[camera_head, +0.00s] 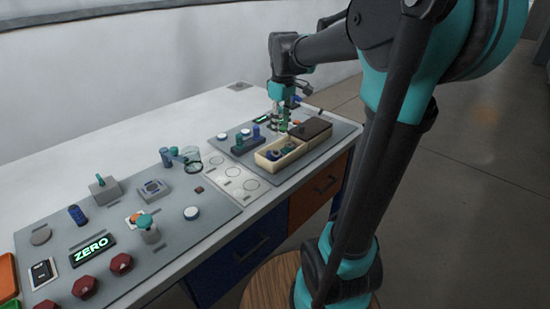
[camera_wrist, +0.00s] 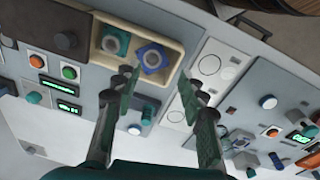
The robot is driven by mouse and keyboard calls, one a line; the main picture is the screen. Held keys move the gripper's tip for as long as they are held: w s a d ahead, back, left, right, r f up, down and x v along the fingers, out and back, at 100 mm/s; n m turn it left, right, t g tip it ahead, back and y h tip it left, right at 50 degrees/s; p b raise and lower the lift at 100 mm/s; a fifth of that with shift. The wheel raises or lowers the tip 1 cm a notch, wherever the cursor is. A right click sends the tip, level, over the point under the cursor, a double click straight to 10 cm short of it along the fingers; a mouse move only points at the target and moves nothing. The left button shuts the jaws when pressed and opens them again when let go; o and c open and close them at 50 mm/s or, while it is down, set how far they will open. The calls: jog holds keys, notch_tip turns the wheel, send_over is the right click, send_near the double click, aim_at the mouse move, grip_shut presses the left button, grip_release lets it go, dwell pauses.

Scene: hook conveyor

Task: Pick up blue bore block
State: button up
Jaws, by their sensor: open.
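The blue bore block (camera_wrist: 152,58) is a squarish blue piece with a pale round centre. It lies in the right part of a beige tray (camera_wrist: 178,50) in the wrist view. A teal-green block (camera_wrist: 115,41) with a round centre lies beside it on the left. In the head view the tray (camera_head: 262,160) is small, and the blue block (camera_head: 272,155) shows in its left part. My gripper (camera_wrist: 157,88) is open and empty, its fingers apart just below the tray's edge in the wrist view. In the head view my gripper (camera_head: 281,124) hangs above the panel behind the tray.
A dark cover (camera_head: 314,127) adjoins the tray on its right. A white strip with circles (camera_head: 230,177) lies left of the tray. A clear ring-like cup (camera_head: 192,158) and red knobs (camera_head: 121,263) are further left.

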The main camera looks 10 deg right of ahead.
jog(key=w+a+r+n, duration=0.1)
jog(key=w+r+n, duration=0.15)
jog(key=r, duration=0.25)
jog(key=shift+g, duration=0.4)
jog(key=f, duration=1.2)
jog(key=shift+w, duration=0.4)
jog(key=shift+w+a+f, duration=0.15)
jog(key=shift+f, duration=1.15)
jog(key=shift+w+a+f, duration=0.1)
jog(key=shift+w+f, duration=0.05)
jog(key=shift+f, duration=1.1)
jog(key=shift+c, duration=0.4)
grip_shut()
